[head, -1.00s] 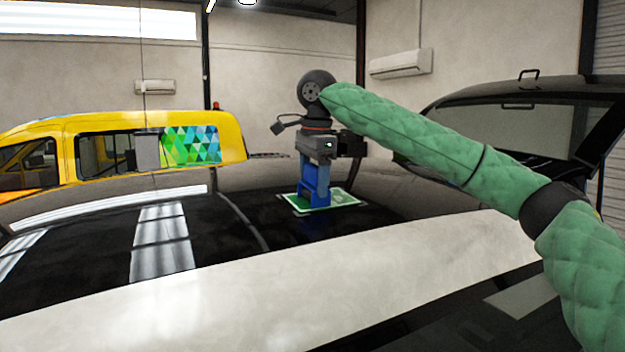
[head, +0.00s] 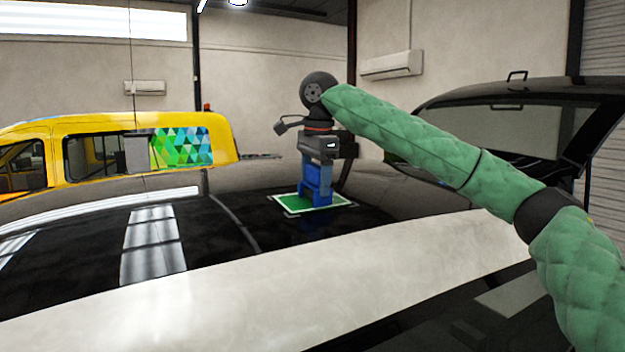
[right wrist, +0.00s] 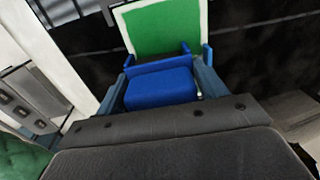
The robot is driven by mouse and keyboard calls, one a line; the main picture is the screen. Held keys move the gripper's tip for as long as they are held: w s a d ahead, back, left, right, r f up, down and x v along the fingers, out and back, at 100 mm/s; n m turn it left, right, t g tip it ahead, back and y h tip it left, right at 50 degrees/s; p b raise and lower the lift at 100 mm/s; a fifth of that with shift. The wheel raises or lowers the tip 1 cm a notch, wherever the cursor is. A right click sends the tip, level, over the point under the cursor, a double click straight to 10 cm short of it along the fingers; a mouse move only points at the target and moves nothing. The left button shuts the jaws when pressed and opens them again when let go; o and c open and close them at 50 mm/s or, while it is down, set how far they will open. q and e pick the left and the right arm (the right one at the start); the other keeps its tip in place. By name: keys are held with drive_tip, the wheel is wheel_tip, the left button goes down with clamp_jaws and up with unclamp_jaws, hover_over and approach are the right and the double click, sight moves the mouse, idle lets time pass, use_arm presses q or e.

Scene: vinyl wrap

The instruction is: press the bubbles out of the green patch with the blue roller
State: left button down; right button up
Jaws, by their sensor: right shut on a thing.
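The green patch (head: 289,203) with a pale border lies flat on the dark glossy car surface. It also shows at the top of the right wrist view (right wrist: 165,27). The blue roller (head: 316,186) stands upright over the right part of the patch, its lower end at the patch; whether it touches is hard to tell. My right gripper (head: 319,165) is above the patch and shut on the roller. In the right wrist view the roller's blue body (right wrist: 160,88) sits between the fingers, and its lower end covers part of the patch. My left gripper is out of view.
A broad white strip (head: 260,270) runs along the car in front of the patch. A yellow vehicle (head: 90,150) with a coloured triangle pattern stands behind at left. Another dark car (head: 510,120) stands at right. Dark surface left of the patch is clear.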

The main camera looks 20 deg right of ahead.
drive_tip(key=shift+w+d, duration=0.15)
drive_tip(key=shift+d, duration=0.6)
drive_tip(key=shift+w+d, duration=0.2)
drive_tip(key=shift+d, duration=0.9)
drive_tip(key=shift+w+d, duration=0.25)
drive_tip(key=shift+d, duration=0.8)
drive_tip(key=shift+d, duration=0.15)
drive_tip(key=shift+w+d, duration=0.15)
drive_tip(key=shift+d, duration=0.6)
wheel_tip(320, 180, up, 7)
drive_tip(key=shift+s, duration=0.4)
